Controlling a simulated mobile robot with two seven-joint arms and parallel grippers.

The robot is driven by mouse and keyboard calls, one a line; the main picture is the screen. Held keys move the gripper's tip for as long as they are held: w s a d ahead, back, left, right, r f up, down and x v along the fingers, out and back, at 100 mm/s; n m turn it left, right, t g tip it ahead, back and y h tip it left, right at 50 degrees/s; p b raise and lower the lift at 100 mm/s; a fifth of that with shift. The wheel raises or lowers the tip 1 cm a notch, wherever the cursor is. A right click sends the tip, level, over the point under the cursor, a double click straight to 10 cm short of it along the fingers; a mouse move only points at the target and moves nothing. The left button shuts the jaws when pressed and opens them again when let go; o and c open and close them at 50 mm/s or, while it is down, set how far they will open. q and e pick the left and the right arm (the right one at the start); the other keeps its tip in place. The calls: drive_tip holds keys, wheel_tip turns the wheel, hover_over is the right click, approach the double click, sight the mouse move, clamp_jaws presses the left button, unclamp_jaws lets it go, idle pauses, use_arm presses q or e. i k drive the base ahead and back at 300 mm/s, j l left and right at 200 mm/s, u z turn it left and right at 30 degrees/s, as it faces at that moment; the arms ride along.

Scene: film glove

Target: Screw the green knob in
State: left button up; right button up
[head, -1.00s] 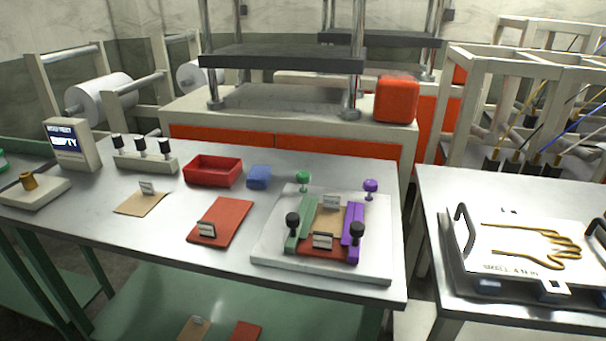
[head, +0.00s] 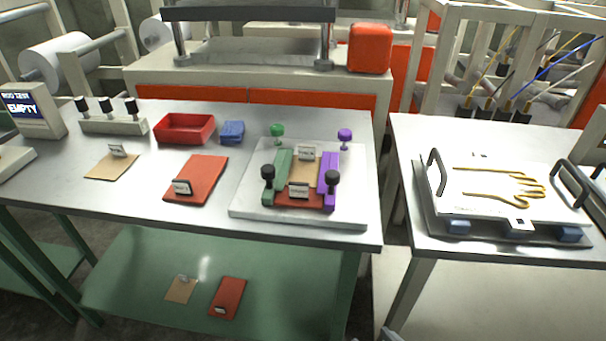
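The green knob (head: 277,130) stands upright at the back left of the white fixture plate (head: 300,218), behind the green clamp bar (head: 283,172). How deep it sits cannot be told. A purple knob (head: 345,134) stands at the back right, behind the purple bar (head: 328,174). A tan sheet and a red sheet with small labels lie between the bars. Neither of my grippers can be made out in the head view.
A red tray (head: 184,129), a blue block (head: 232,132) and a red sheet (head: 196,178) lie left of the fixture on the metal table (head: 130,208). A press with an orange box (head: 370,48) stands behind. A second table with a handled glove plate (head: 510,205) is at right, across a gap.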

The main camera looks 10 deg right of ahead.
sight(278, 130)
drive_tip(key=i+j+u, duration=0.1)
drive_tip(key=j, duration=0.25)
drive_tip(key=i+j+u, duration=0.1)
drive_tip(key=j, duration=0.25)
drive_tip(key=i+j+u, duration=0.1)
drive_tip(key=j, duration=0.25)
drive_tip(key=i+j+u, duration=0.15)
drive_tip(key=i+j, duration=0.1)
drive_tip(key=j, duration=0.1)
